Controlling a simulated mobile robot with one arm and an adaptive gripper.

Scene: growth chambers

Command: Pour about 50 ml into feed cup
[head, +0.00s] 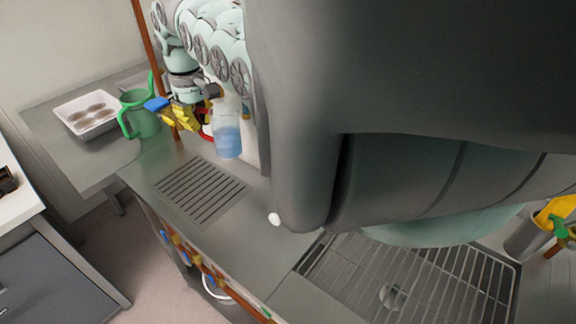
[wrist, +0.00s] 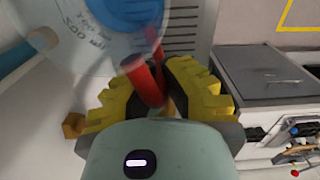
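A clear jug (head: 227,138) with blue liquid in its lower part is in the head view, left of the large grey arm link. It looks close to upright. My gripper (head: 205,124) has yellow fingers and is at the jug's red handle. In the wrist view the red handle (wrist: 145,82) is between the yellow fingers of my gripper (wrist: 150,90), and the clear jug with printed volume marks (wrist: 100,38) fills the upper left. I cannot tell whether the jug's base touches the bench. I cannot identify the feed cup for certain; my arm hides part of the bench.
A slotted drain grille (head: 198,190) is in the steel bench (head: 255,245). A wire rack (head: 450,270) at lower right carries a small clear round piece (head: 391,296). A green can (head: 142,112) and a white tray (head: 70,105) stand at left. A yellow item in a metal pot (head: 524,240) is far right.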

